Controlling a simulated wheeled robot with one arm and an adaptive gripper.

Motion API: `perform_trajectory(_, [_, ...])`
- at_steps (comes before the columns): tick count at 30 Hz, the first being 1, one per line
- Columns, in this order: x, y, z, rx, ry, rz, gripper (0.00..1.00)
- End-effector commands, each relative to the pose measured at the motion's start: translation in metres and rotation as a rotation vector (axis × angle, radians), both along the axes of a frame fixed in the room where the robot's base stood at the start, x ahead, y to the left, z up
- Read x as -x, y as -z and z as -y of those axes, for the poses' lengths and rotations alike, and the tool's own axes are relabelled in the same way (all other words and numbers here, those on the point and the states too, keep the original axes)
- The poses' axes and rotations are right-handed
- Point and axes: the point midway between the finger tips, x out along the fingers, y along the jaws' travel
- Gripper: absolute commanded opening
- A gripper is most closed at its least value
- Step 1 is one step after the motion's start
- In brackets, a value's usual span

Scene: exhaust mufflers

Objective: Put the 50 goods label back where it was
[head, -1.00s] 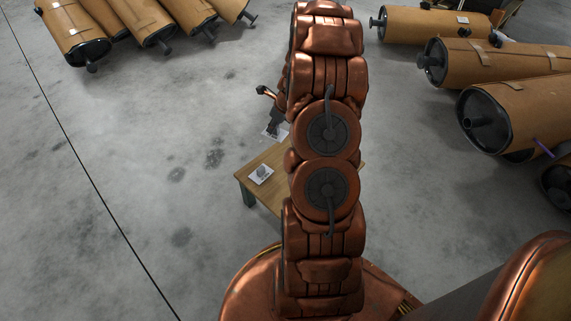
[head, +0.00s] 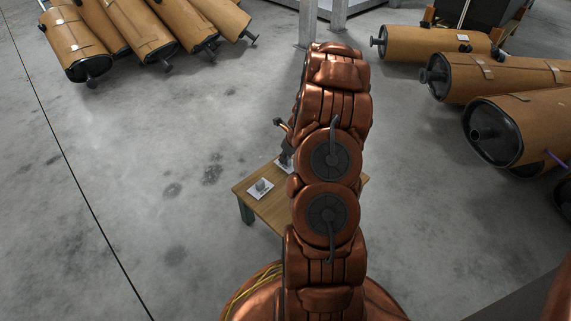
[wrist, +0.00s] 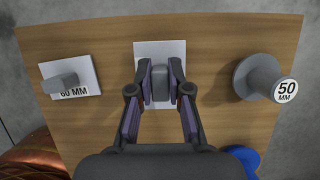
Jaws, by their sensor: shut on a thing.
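My gripper (wrist: 161,82) is shut on the grey block (wrist: 159,82) of a white label (wrist: 154,48) over the middle of the wooden table (wrist: 215,45). Any print on this label is hidden by my gripper. In the head view the label (head: 281,163) is at the far part of the tabletop, partly behind my arm; I cannot tell whether it touches the wood. A second white label (wrist: 84,69) marked 60 MM, with its own grey block, lies to the left. A grey spool-shaped piece (wrist: 246,78) marked 50 MM stands to the right.
A blue round thing (wrist: 242,157) shows at the table's near right edge. Brown mufflers lie on the floor at the upper left (head: 146,32) and right (head: 497,78). The grey floor (head: 120,150) left of the table is clear.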

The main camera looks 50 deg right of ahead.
Motion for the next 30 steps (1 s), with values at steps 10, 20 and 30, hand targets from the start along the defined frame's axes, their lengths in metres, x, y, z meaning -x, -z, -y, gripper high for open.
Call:
perform_trajectory(10, [0.000,0.022,0.000,0.002,-0.001,0.000,0.03])
perform_trajectory(20, [-0.001,0.024,0.000,0.002,-0.001,0.001,0.29])
perform_trajectory(30, [0.000,0.024,0.000,0.002,-0.001,0.000,0.43])
